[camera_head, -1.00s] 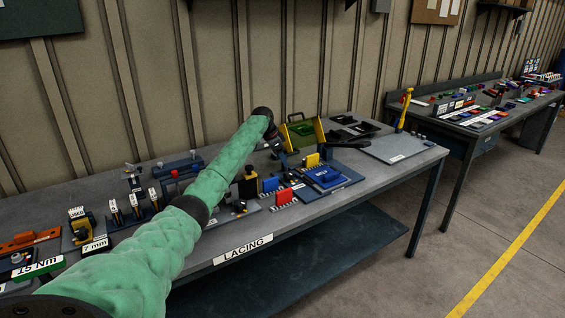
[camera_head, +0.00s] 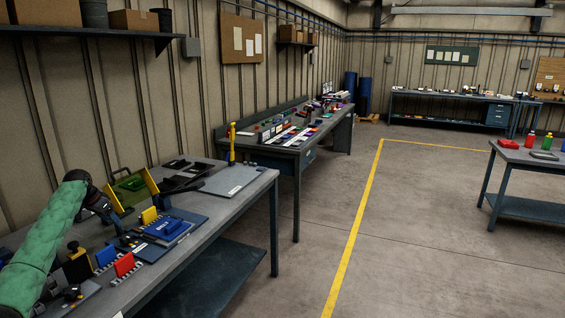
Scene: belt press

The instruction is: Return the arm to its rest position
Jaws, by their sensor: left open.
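My left arm (camera_head: 38,250), in a green quilted sleeve, comes in from the lower left and reaches over the near bench. Its dark wrist (camera_head: 76,178) bends down beside a yellow-sided bin with a green part in it (camera_head: 131,184). My left gripper (camera_head: 106,214) is dark, open and small in the picture. It is over the bench beside the bin, and I see nothing held in it. Whether it touches anything there cannot be told. My right arm and gripper are out of view.
More benches stand beyond. The concrete floor (camera_head: 420,250) with its yellow line is clear.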

